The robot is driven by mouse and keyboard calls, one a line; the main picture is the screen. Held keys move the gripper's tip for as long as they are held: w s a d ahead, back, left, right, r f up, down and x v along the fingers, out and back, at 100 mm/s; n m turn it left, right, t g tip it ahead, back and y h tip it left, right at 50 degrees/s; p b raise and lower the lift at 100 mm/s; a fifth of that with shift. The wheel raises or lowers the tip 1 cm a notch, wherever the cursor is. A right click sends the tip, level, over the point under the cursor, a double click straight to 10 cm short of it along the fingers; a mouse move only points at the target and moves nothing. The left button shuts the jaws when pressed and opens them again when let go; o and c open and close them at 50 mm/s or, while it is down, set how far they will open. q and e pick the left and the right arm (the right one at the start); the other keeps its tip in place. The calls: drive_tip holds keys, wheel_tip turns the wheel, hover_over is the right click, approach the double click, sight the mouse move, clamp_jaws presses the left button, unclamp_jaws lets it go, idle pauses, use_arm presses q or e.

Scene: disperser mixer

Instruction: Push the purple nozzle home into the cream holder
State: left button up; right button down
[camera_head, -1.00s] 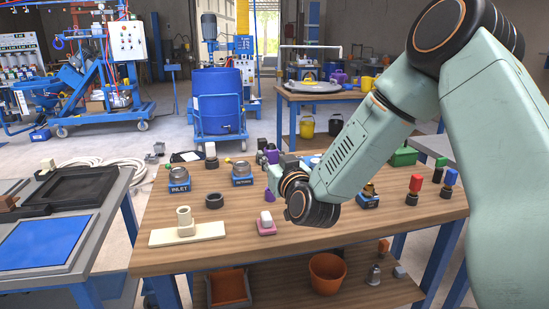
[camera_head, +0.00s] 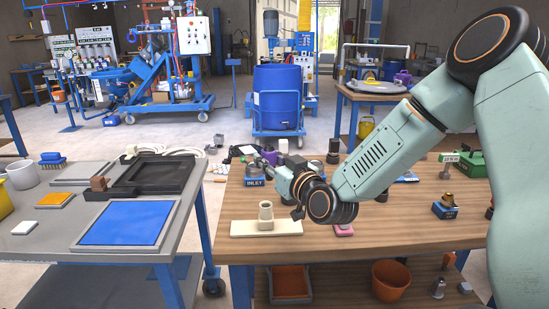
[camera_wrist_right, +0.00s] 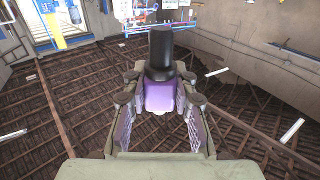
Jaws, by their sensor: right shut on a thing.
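The cream holder (camera_head: 266,212), an upright tube on a flat cream plate, stands near the front left of the wooden bench. In the head view my right gripper (camera_head: 262,160) is behind and above the holder, apart from it, and its fingers are small and partly hidden by the wrist. In the right wrist view the gripper (camera_wrist_right: 159,110) is shut on the purple nozzle (camera_wrist_right: 160,96), with a black cylindrical part (camera_wrist_right: 160,55) beyond it. The nozzle is not clear in the head view. My left gripper is not in view.
A blue INLET block (camera_head: 254,181) stands close behind the holder, near my gripper. A grey table with a blue mat (camera_head: 128,222) stands left, across a gap.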

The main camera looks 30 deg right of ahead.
drive_tip(key=shift+w+a, duration=0.2)
drive_tip(key=shift+a, duration=0.4)
drive_tip(key=shift+s+d, duration=0.15)
drive_tip(key=shift+d, duration=0.25)
drive_tip(key=shift+a, duration=0.2)
drive_tip(key=shift+a+f, duration=0.1)
drive_tip(key=shift+a, duration=0.2)
drive_tip(key=f+b, duration=0.1)
drive_tip(key=d+f+b, duration=0.1)
drive_tip(key=f, duration=0.1)
drive_tip(key=shift+a+f+b, duration=0.25)
drive_tip(key=shift+f+b, duration=0.3)
drive_tip(key=shift+f, duration=0.05)
drive_tip(key=shift+a+f+b, duration=0.2)
drive_tip(key=shift+f+b, duration=0.3)
drive_tip(key=shift+f, duration=0.05)
drive_tip(key=shift+d+f, duration=0.25)
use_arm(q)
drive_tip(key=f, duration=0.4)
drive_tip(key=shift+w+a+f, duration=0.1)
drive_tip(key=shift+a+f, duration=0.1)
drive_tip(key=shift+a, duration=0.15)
use_arm(e)
drive_tip(key=shift+a+r, duration=0.1)
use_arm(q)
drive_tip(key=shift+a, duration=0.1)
use_arm(e)
drive_tip(key=shift+a, duration=0.1)
